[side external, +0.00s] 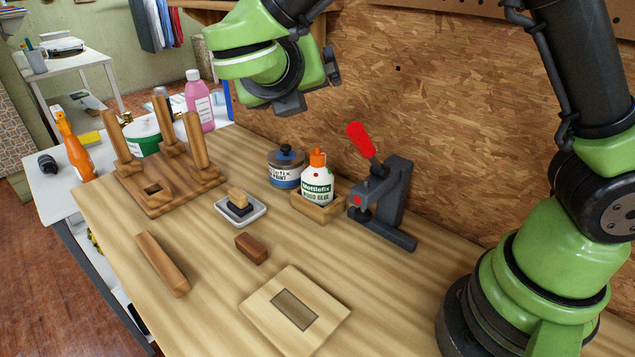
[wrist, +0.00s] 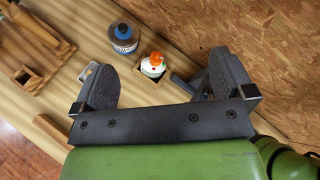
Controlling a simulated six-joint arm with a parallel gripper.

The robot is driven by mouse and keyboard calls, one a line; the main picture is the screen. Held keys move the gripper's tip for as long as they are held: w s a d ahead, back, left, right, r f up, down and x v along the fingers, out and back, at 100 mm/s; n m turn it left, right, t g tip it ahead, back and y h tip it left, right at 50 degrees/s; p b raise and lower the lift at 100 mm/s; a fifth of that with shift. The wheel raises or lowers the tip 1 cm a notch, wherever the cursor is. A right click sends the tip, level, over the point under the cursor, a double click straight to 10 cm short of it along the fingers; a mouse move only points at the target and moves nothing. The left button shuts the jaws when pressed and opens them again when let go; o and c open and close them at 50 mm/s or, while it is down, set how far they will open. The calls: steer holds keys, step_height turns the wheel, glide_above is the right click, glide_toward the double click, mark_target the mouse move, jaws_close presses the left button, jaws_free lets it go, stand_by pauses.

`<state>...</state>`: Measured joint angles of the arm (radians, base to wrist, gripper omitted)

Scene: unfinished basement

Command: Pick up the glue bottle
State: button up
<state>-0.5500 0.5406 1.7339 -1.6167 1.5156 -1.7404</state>
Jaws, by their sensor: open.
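The glue bottle (side external: 317,181) is white with an orange cap and a green and white label. It stands upright in a small wooden holder (side external: 318,207) on the workbench. In the wrist view the glue bottle (wrist: 153,65) shows from above, in the gap between my two fingers but beyond them. My gripper (wrist: 163,82) is open and empty. In the side view my gripper (side external: 312,92) is high above the bench, up and slightly left of the bottle. Its fingers are partly hidden there by the wrist.
A blue-labelled tin (side external: 286,167) stands close left of the bottle, and a red-handled clamp (side external: 383,199) close right. A sponge tray (side external: 240,207), brown block (side external: 251,248), square board (side external: 295,311), wooden bar (side external: 162,263) and peg stand (side external: 168,178) lie around. A chipboard wall (side external: 440,120) stands behind.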

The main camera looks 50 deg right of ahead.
glide_toward(313, 175)
steer(key=w+d, duration=0.1)
steer(key=x, duration=0.4)
steer(key=shift+f, duration=0.4)
steer(key=shift+x, duration=3.1)
steer(key=shift+s, duration=0.15)
steer(key=c, duration=0.9)
